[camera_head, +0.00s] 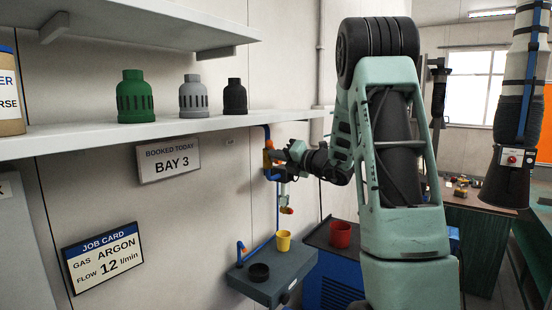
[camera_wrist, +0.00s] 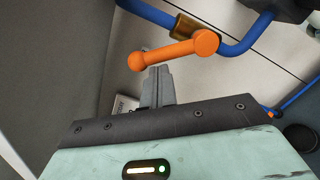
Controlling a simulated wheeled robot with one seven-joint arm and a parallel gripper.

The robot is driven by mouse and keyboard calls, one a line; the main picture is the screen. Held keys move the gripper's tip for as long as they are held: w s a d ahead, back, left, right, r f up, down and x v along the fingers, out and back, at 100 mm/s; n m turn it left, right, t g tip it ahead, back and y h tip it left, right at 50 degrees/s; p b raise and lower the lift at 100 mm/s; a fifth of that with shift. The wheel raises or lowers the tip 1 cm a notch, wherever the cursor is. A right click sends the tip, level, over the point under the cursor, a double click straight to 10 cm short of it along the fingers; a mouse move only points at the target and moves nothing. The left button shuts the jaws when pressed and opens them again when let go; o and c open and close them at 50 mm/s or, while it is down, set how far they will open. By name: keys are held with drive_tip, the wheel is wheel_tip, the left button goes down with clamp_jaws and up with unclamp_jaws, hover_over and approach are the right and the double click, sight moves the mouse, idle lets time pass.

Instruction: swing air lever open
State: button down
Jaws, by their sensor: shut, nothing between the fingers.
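The orange air lever (camera_wrist: 172,53) is on a blue pipe (camera_wrist: 240,46) with a brass-coloured fitting (camera_wrist: 187,27). In the wrist view its round pivot is at the right and its ball end at the left, so it lies slanted across the pipe's line. My gripper (camera_wrist: 158,72) is shut and empty, with its fingertips close below the lever near the ball end. I cannot tell whether they touch. In the head view my gripper (camera_head: 282,156) is at the wall pipe, beside a small orange part (camera_head: 268,158); it partly hides the lever.
Above left is a shelf (camera_head: 120,137) with green, grey and black caps. A red cup (camera_head: 341,234) stands to the right. A red-tipped fitting (camera_head: 287,210) hangs below my gripper.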

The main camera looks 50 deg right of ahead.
drive_tip(key=shift+w+d+r+b, duration=0.1)
drive_tip(key=shift+d+r+b, duration=0.85)
drive_tip(key=shift+d+r, duration=0.35)
drive_tip(key=shift+d, duration=0.2)
